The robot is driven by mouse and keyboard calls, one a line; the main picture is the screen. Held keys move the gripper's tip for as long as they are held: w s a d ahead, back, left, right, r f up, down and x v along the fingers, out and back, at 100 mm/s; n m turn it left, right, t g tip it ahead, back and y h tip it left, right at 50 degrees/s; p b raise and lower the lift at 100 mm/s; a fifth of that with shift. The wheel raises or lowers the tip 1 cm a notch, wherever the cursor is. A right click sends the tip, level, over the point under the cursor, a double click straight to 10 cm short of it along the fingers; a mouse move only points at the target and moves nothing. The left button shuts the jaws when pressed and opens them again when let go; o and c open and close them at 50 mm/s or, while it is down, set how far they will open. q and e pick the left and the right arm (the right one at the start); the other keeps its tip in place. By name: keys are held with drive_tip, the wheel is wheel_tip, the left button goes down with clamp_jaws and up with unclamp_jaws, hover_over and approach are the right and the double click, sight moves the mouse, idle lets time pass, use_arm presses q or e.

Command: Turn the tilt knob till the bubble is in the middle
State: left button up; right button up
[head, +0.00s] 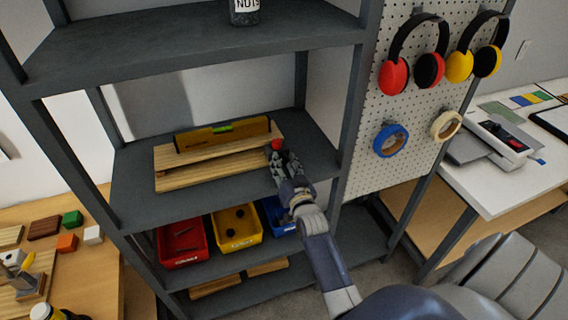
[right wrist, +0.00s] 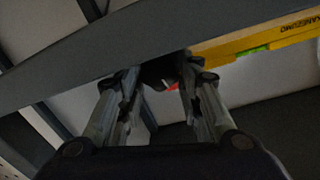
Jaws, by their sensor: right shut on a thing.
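A yellow spirit level (head: 195,141) with a green vial (head: 222,129) lies on a wooden tilt board (head: 190,178) on the middle shelf. Where the bubble sits in the vial is too small to tell. A red knob (head: 277,144) is at the board's right end. My right gripper (head: 278,153) is at the knob and shut on it, its fingers hiding most of it. In the right wrist view, the fingers (right wrist: 166,78) close around a dark part with a sliver of red, and the level (right wrist: 275,38) shows at upper right. My left gripper is not in view.
The grey shelf unit's upright (head: 352,120) stands just right of my gripper, with an upper shelf (head: 190,50) above. Red (head: 182,244), yellow (head: 237,228) and blue (head: 279,214) bins sit below. A pegboard (head: 415,85) with earmuffs and tape rolls is to the right.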

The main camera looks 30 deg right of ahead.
idle(0.3)
drive_tip(key=o, duration=1.1)
drive_tip(key=v, duration=1.2)
drive_tip(key=shift+f, duration=0.1)
